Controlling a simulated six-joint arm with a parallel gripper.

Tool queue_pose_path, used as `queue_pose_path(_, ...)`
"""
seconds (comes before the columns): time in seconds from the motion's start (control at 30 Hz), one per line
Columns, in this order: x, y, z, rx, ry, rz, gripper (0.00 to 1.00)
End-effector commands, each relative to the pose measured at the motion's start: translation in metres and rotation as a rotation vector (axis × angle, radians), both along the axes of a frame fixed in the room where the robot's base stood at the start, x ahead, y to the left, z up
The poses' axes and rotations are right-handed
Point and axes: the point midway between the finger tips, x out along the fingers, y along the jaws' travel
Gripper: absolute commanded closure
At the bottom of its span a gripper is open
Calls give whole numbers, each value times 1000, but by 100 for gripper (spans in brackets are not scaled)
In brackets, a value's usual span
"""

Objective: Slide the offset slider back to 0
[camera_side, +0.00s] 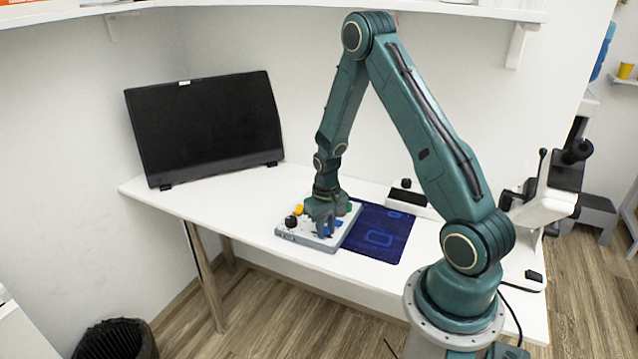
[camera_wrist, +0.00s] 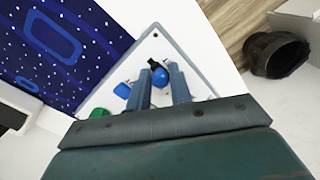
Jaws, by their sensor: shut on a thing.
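A small grey-white control panel (camera_side: 301,238) lies on the white desk, under my gripper in the side view. The panel also shows in the wrist view (camera_wrist: 131,66). My gripper (camera_side: 326,228) points down at it. In the wrist view, my gripper's fingers (camera_wrist: 161,80) stand either side of a blue knob (camera_wrist: 160,77) and are shut on it. I cannot read any scale or zero mark, and the fingers hide part of the panel. A blue square part (camera_wrist: 123,90) and a green button (camera_wrist: 99,113) sit beside the fingers.
On the panel are a black knob (camera_side: 291,221) and an orange knob (camera_side: 298,209). A dark blue mat (camera_side: 378,240) lies right of the panel. A black monitor (camera_side: 207,125) stands at the back left. The desk's front edge is close to the panel.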

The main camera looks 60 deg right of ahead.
Motion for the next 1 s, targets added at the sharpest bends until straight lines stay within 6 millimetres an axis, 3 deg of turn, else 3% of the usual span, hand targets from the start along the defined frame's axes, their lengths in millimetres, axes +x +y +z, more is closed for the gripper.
queue_pose_path(1.0,12,0,0,0,-1,-1,97)
